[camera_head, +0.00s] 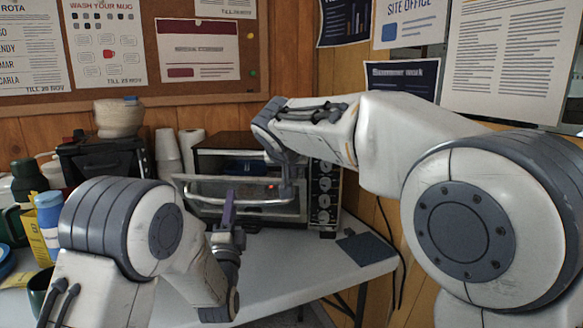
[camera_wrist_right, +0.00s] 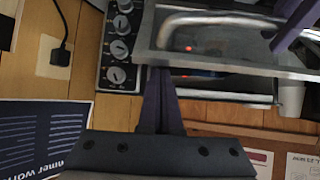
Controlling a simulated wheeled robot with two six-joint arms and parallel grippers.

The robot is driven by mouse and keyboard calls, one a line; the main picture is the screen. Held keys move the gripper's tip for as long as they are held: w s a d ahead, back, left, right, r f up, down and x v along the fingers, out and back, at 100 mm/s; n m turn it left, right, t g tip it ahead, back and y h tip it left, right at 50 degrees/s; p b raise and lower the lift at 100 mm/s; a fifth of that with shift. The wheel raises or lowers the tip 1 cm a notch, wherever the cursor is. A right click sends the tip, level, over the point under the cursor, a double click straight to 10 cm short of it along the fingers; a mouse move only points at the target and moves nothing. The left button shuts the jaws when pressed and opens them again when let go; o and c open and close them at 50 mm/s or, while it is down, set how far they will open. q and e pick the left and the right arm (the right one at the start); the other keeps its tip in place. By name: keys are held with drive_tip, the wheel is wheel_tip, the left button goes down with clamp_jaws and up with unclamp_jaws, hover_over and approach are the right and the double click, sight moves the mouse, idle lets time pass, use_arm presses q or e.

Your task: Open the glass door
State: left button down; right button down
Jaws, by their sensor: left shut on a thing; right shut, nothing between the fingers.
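The glass door (camera_head: 207,186) belongs to a toaster oven (camera_head: 225,142) on the white table. It is tilted partly open, with its top edge away from the oven front. The wrist view shows the door (camera_wrist_right: 240,62) upside down, with a dark gap beside its edge. My left gripper (camera_head: 228,207) is shut on the door's metal handle (camera_head: 262,202); its purple finger (camera_wrist_right: 298,25) also shows in the right wrist view. My right gripper (camera_wrist_right: 160,85) is shut and empty, its fingertips at the door's top edge near the knobs. Whether they touch it is unclear.
Oven knobs (camera_head: 324,184) line the oven's right side. A black machine (camera_head: 103,160) and paper cups (camera_head: 168,150) stand to the left. Bottles and mugs crowd the far left. A dark mat (camera_head: 366,248) lies at right; the table front (camera_head: 275,285) is clear.

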use_arm(q)
drive_tip(key=shift+f, duration=0.2)
use_arm(e)
drive_tip(key=shift+s+a+f, duration=0.15)
drive_tip(key=shift+s+f, duration=0.35)
drive_tip(key=shift+s, duration=0.15)
use_arm(q)
drive_tip(key=c, duration=0.8)
unclamp_jaws()
drive_tip(key=shift+w, duration=0.15)
drive_tip(key=shift+r, duration=0.1)
use_arm(e)
drive_tip(key=shift+w, duration=0.1)
use_arm(q)
drive_tip(key=shift+r, duration=0.15)
